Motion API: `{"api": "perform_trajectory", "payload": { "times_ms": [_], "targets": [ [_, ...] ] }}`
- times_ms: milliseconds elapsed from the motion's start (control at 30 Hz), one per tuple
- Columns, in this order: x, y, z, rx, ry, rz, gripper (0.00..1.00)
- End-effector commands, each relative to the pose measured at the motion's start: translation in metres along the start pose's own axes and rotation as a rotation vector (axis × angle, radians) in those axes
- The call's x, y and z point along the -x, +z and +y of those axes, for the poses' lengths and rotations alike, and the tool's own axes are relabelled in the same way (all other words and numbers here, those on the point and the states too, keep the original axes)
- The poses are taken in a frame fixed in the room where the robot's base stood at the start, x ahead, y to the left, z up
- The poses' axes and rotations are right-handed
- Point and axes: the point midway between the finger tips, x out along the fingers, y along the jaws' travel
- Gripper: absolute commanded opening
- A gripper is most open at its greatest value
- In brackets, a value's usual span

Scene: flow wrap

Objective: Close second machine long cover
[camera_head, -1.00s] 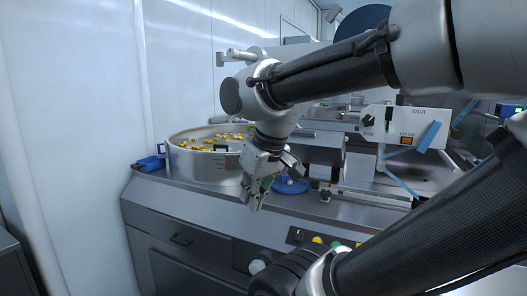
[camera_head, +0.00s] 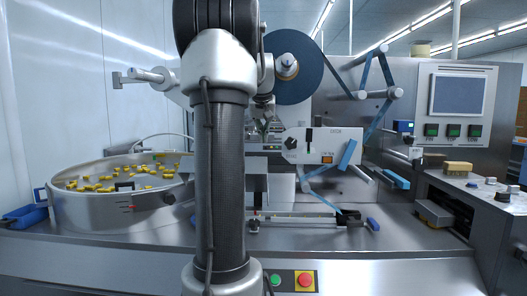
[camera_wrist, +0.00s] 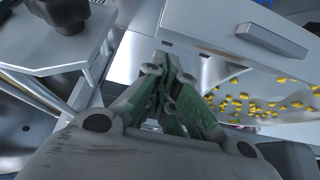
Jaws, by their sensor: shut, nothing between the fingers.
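My gripper (camera_head: 265,132) is partly hidden behind my arm in the head view, above the middle of the wrapping machine. In the wrist view its green-padded fingers (camera_wrist: 170,65) are together and empty. The fingertips are close to the edge of a pale metal panel (camera_wrist: 182,20); I cannot tell if they touch. In the head view a long grey metal cover-like plate (camera_head: 258,166) lies beside my arm, partly hidden by it. I cannot tell for certain that it is the long cover, or whether it is open or shut.
A round steel bowl (camera_head: 75,208) with yellow pieces stands at the left. A white control plate (camera_head: 322,147) with knobs and blue film is right of my arm. A blue reel (camera_head: 300,75) stands behind. A screen panel (camera_head: 458,95) is at the right. Green and red buttons (camera_head: 305,280) are in front.

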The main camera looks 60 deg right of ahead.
Motion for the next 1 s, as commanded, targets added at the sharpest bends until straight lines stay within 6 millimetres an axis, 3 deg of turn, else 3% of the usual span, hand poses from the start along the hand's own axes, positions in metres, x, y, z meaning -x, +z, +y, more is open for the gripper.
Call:
{"api": "perform_trajectory", "payload": {
  "times_ms": [533, 1000],
  "targets": [
    [-0.084, -0.001, 0.0, -0.001, 0.0, 0.0, 0.0],
    [-0.096, -0.001, -0.001, -0.001, -0.001, 0.002, 0.0]
  ]
}}
